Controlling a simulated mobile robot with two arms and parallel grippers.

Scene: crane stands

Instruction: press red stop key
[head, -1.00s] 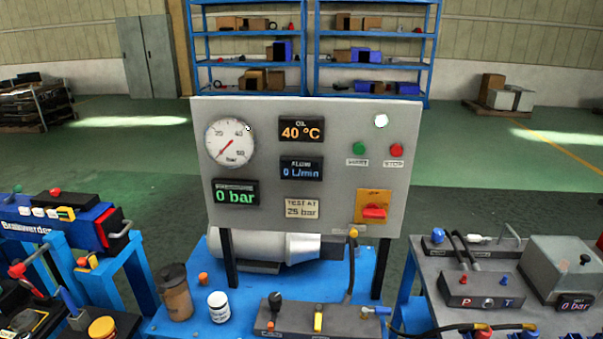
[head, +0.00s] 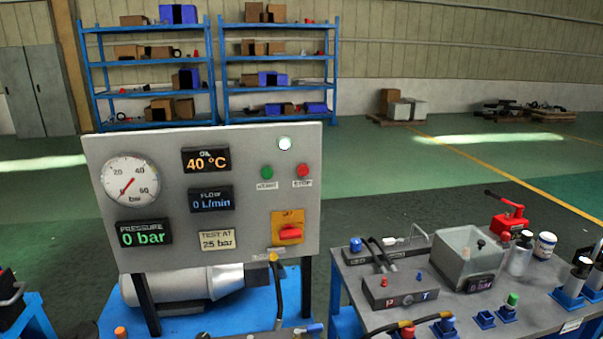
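The red stop key (head: 302,170) is a round red button on the right side of the grey control panel (head: 250,210), above a label reading STOP. A green start button (head: 266,172) sits just to its left. A white lamp (head: 284,143) is above the two. A red switch on a yellow plate (head: 288,229) is below. The displays read 40 °C, 0 L/min and 0 bar. Neither of my grippers shows in the head view.
A grey bench (head: 365,265) at right holds a block marked P and T (head: 400,288), a grey box (head: 468,256), a red hand pump (head: 510,220) and bottles. A motor (head: 185,286) lies behind the panel's legs. Blue shelves (head: 215,75) stand far back.

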